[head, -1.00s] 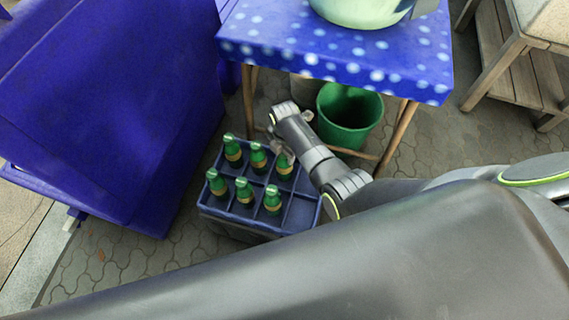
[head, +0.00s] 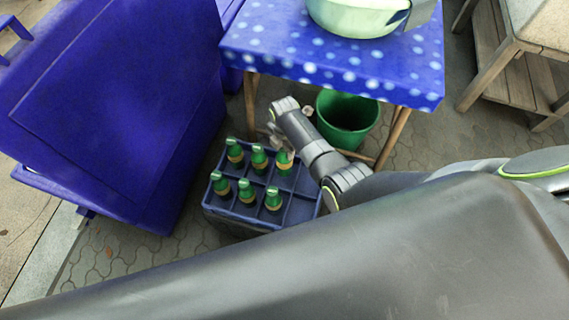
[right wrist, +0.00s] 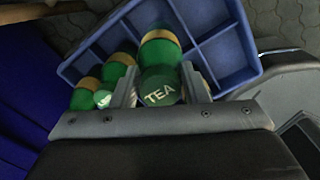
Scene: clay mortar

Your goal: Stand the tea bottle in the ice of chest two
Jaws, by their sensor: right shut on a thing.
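Several green bottles with tan bands stand in a blue divided crate (head: 300,204) on the paving. My right gripper (head: 281,148) is shut on the tea bottle (head: 284,162) at the crate's back row, the rightmost of that row. In the right wrist view the tea bottle (right wrist: 160,75) is between the two fingers (right wrist: 160,90), its green cap lettered TEA. It seems still within its crate compartment; I cannot tell whether it is lifted. My left gripper is not in view. No ice shows; a big blue chest (head: 130,110) stands at left, its inside hidden.
Other bottles (head: 258,160) stand close beside the held one. A table with a blue dotted cloth (head: 330,60) bearing a pale bowl (head: 350,22) is behind. A green bucket (head: 347,118) stands under it. A wooden bench (head: 510,70) is at right. My own arm covers the foreground.

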